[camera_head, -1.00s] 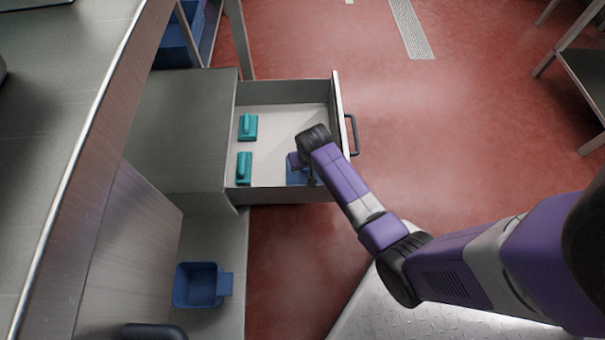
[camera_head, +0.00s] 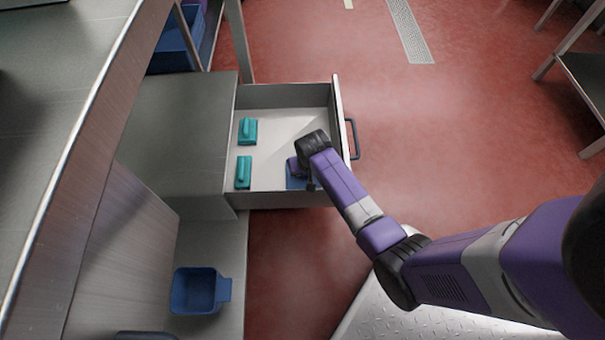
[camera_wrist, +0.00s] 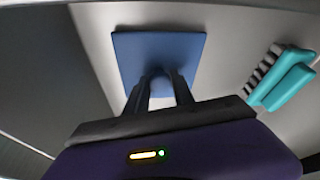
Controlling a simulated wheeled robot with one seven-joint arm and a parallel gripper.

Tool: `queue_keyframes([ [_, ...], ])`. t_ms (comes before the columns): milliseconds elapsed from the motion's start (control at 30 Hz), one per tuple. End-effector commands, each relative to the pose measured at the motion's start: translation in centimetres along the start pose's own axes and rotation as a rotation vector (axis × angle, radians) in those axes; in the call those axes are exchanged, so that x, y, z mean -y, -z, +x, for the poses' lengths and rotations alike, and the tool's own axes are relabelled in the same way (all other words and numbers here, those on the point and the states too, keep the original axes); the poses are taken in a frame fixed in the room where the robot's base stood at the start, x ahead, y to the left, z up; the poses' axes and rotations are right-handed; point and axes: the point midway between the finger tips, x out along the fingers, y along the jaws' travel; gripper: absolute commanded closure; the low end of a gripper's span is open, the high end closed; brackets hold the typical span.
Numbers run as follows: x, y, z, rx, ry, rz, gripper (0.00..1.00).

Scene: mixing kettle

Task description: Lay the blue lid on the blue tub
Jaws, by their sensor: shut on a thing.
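The blue lid (camera_wrist: 158,55) is a flat square plate with a knob, seen in the wrist view. My gripper (camera_wrist: 160,88) is shut on its knob. In the head view the lid (camera_head: 294,184) is inside the open drawer, near its front right corner and partly hidden by my gripper (camera_head: 300,178). I cannot tell whether the lid touches the drawer floor. The blue tub (camera_head: 197,290) is open and empty, with a tab on its right side. It stands on the low shelf at the lower left, outside the drawer.
Two teal brushes (camera_head: 248,131) (camera_head: 243,172) lie in the left part of the drawer (camera_head: 285,97). A grey counter edge (camera_head: 75,125) rises left of the tub. Blue bins (camera_head: 174,48) stand at the upper left.

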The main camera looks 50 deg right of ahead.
Motion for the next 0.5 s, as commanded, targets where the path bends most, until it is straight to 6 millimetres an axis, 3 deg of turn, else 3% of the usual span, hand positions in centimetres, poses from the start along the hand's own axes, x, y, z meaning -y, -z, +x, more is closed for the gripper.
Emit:
queue_keyframes([
  [500, 0.0, 1.4, -4.4, -0.001, 0.0, 0.0, 1.0],
])
